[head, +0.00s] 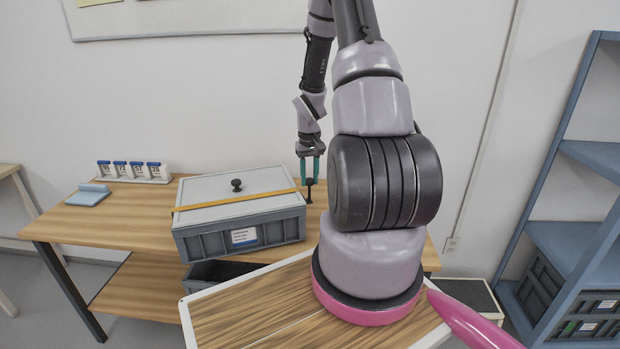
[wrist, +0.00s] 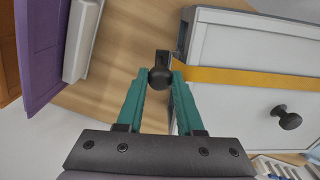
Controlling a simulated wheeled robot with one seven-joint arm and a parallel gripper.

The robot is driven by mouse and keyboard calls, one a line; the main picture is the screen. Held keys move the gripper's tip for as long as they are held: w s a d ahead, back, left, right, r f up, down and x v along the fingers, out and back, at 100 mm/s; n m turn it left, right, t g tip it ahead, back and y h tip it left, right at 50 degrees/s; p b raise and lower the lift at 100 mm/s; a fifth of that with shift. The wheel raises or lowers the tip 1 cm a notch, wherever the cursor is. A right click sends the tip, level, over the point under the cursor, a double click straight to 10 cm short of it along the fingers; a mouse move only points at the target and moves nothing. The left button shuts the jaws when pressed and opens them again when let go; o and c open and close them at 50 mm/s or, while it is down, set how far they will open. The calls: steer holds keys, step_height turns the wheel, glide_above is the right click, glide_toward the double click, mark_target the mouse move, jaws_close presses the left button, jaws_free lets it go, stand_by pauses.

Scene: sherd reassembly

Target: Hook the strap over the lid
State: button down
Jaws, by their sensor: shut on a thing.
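The grey box (head: 290,226) stands on the wooden table, its pale lid (head: 215,187) on top with a black knob (head: 237,185). A yellow strap (head: 240,200) lies across the lid; it also shows in the wrist view (wrist: 250,77). My gripper (head: 309,180) is just off the box's right side, pointing down. Its teal fingers are shut on a black ball-ended piece (wrist: 160,78), beside the strap's end. I cannot tell whether the strap is joined to this piece. The lid's knob (wrist: 287,118) is right of my fingers in the wrist view.
A rack of several labelled blue-topped items (head: 133,171) and a blue folded item (head: 88,195) are left of the box. An open dark bin (head: 215,272) sits below it. A blue shelf unit (head: 565,235) stands right. The table's left front is clear.

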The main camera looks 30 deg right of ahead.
steer(key=shift+w+a, duration=0.15)
steer(key=shift+a, duration=0.65)
stand_by(0.9)
steer(key=shift+r, duration=0.4)
stand_by(0.5)
steer(key=shift+c, duration=2.3)
jaws_free()
step_height(320, 180, up, 11)
steer(key=shift+f, duration=0.1)
